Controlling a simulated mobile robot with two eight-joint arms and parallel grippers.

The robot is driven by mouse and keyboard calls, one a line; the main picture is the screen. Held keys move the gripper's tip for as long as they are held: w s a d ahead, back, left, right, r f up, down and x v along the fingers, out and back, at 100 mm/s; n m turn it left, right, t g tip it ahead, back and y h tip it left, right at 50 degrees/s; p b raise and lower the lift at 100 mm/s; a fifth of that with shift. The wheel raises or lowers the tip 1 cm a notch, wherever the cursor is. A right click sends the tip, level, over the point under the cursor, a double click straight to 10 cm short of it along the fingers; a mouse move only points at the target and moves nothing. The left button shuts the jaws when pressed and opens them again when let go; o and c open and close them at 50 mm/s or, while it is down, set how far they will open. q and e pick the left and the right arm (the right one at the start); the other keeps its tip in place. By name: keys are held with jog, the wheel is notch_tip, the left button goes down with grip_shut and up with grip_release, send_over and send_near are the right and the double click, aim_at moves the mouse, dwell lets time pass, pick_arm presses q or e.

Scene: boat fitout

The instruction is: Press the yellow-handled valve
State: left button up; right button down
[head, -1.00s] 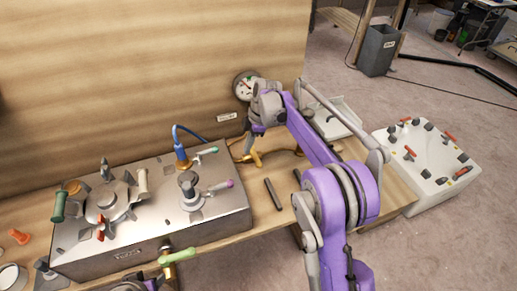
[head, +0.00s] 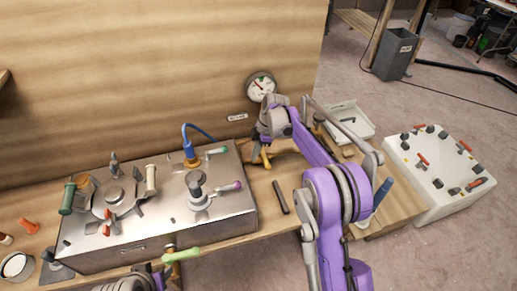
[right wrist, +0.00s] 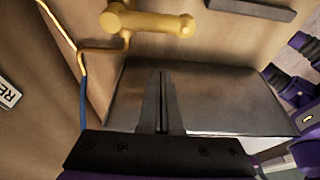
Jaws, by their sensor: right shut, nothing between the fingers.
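The yellow-handled valve (head: 266,158) is low against the wooden back wall, just right of the steel box, partly hidden by my right arm. In the right wrist view its yellow handle (right wrist: 150,22) lies crosswise at the top. My right gripper (right wrist: 161,75) is shut and empty, its fingertips pointing toward the handle with a visible gap in that picture. In the head view my right gripper (head: 256,148) is beside the valve, small and partly hidden. Part of my left arm shows at the bottom edge; its gripper is not seen.
The steel box (head: 135,247) carries several knobs and coloured levers, with a blue hose (head: 200,130) behind. A round gauge (head: 261,86) is on the wall. A dark bar (head: 281,197) lies on the bench. A white tray (head: 350,122) and white panel box (head: 452,208) stand right.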

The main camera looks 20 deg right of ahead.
aim_at(264, 159)
jog(key=x, duration=0.4)
jog(key=shift+w+d+f, duration=0.1)
jog(key=shift+f, duration=0.35)
jog(key=shift+d+r+p, duration=0.2)
jog(key=shift+d, duration=0.4)
jog(key=shift+d+r+p, duration=0.15)
jog(key=shift+d, duration=1)
jog(key=shift+d, duration=0.1)
